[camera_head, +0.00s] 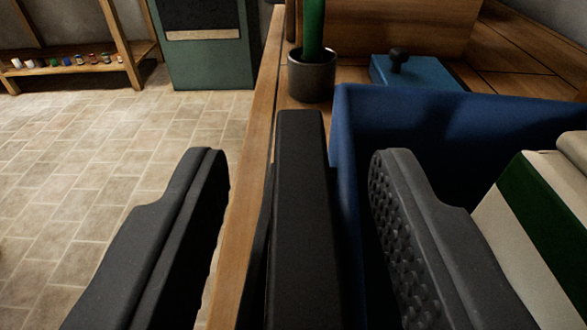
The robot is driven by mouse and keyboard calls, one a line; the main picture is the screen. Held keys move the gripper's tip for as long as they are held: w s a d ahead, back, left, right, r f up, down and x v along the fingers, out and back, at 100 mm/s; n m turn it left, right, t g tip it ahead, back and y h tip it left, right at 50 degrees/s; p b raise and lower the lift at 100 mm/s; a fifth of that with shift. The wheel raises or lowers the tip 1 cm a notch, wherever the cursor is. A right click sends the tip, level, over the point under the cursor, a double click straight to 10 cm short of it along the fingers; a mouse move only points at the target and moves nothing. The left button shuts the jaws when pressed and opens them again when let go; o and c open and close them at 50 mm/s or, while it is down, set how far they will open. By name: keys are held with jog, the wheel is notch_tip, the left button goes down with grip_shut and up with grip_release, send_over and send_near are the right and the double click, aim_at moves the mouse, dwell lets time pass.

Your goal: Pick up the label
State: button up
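My gripper (298,155) is open, with its two dark fingers wide apart over the wooden edge and the blue bin. A long dark bar (300,200) stands between the fingers and touches neither. I cannot tell whether it is part of my gripper or a separate thing. I cannot make out a label for certain anywhere in this view.
A blue bin (440,115) at right holds a cream-and-green item (540,220). Behind are a dark pot (311,78) with a green stem and a blue box (415,72) with a black knob. A wooden edge (262,110) borders open tiled floor (90,170) at left.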

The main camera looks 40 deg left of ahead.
jog(key=shift+w+a+f, duration=0.1)
jog(key=shift+w+a, duration=0.15)
jog(key=shift+w, duration=0.1)
grip_shut()
